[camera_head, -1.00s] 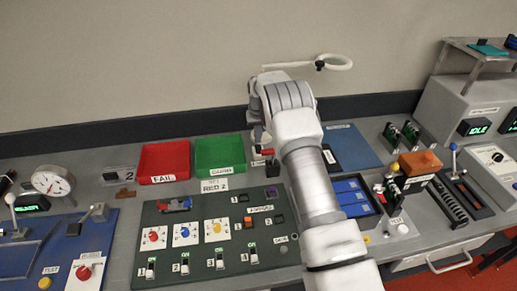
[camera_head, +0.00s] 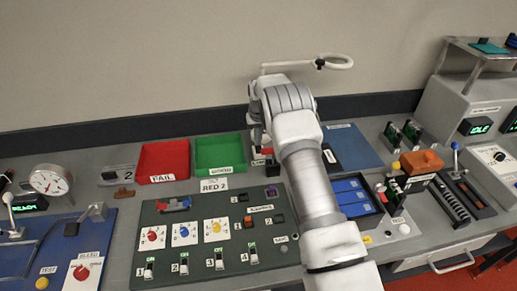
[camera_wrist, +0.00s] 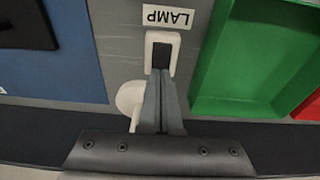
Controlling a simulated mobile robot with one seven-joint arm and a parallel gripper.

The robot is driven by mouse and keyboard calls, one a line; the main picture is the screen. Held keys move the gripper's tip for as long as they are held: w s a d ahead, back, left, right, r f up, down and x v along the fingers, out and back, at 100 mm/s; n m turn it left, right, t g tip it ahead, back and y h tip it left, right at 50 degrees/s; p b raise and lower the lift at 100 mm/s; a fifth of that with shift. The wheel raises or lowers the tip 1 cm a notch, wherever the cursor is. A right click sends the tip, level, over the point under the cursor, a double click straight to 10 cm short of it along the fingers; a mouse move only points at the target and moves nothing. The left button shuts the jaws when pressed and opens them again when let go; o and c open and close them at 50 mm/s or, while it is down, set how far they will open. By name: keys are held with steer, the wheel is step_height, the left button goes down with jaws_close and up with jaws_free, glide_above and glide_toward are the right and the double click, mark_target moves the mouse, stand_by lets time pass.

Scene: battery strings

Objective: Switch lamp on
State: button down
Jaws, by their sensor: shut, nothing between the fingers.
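The lamp (camera_head: 338,63) is a white ring on a thin horizontal arm in front of the wall, in the head view. No glow shows on it. In the wrist view, a LAMP label (camera_wrist: 167,17) lies upside down beside the lamp switch (camera_wrist: 162,37), a white frame with a dark middle. My gripper (camera_wrist: 161,72) is shut and empty, its fingertips over the dark middle of the switch. Whether they touch it I cannot tell. The fingers hide part of the switch and of a round white base (camera_wrist: 128,98). In the head view my arm hides the switch.
A green tray (camera_head: 219,139) and a red FAIL tray (camera_head: 163,144) stand left of my arm. A blue mat (camera_head: 352,146) lies to its right. A dark green panel (camera_head: 165,270) with knobs and switches lies in front. The wall is close behind the bench.

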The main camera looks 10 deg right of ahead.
steer(key=shift+f, duration=0.25)
steer(key=shift+r, duration=0.15)
steer(key=shift+r+p, duration=1.3)
steer(key=shift+r, duration=2.15)
steer(key=s+r+t, duration=0.1)
steer(key=s+r, duration=0.8)
steer(key=r, duration=0.4)
steer(key=s+r+t, duration=0.1)
steer(key=s+r, duration=0.9)
steer(key=r, duration=0.3)
steer(key=s+t, duration=0.1)
steer(key=s, duration=2.6)
steer(key=shift+f+t, duration=0.3)
steer(key=shift+t, duration=0.1)
